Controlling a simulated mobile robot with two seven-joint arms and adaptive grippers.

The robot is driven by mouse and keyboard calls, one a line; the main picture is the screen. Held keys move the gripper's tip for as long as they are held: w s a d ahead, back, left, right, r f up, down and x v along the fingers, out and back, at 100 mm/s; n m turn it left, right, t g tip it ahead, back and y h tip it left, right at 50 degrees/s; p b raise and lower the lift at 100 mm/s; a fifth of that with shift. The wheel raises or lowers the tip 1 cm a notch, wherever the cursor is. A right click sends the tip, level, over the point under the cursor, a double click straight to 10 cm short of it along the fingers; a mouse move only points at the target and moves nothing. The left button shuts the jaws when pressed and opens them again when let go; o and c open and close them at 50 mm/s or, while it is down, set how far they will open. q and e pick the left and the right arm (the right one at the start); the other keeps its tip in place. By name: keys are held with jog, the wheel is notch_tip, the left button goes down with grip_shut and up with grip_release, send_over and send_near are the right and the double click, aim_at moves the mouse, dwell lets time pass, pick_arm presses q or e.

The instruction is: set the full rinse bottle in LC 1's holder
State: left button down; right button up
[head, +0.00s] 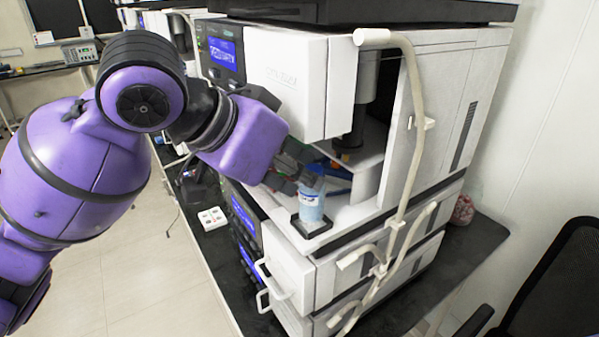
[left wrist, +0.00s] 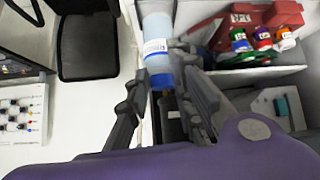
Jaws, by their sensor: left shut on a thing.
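The rinse bottle (head: 311,207) is clear with a white label, pale blue liquid and a blue cap. My left gripper (head: 297,178) is shut on it near the cap, and the bottle looks about upright. Its base is over or in the small black holder (head: 320,232) on the front ledge of the white instrument stack (head: 390,215); I cannot tell whether it touches. The left wrist view also shows the bottle (left wrist: 157,40) between the fingers of the left gripper (left wrist: 160,75). My right gripper is not in view.
The instrument's open bay behind the bottle has a white shelf. A red rack (left wrist: 235,20) with several coloured-cap vials sits there. Pale tubing (head: 415,110) hangs down the stack's front right.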

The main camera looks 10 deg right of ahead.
pick_arm(q)
jog(key=shift+f, duration=0.9)
dwell(0.7)
jog(key=c, duration=1.5)
grip_release()
jog(key=shift+o, duration=0.2)
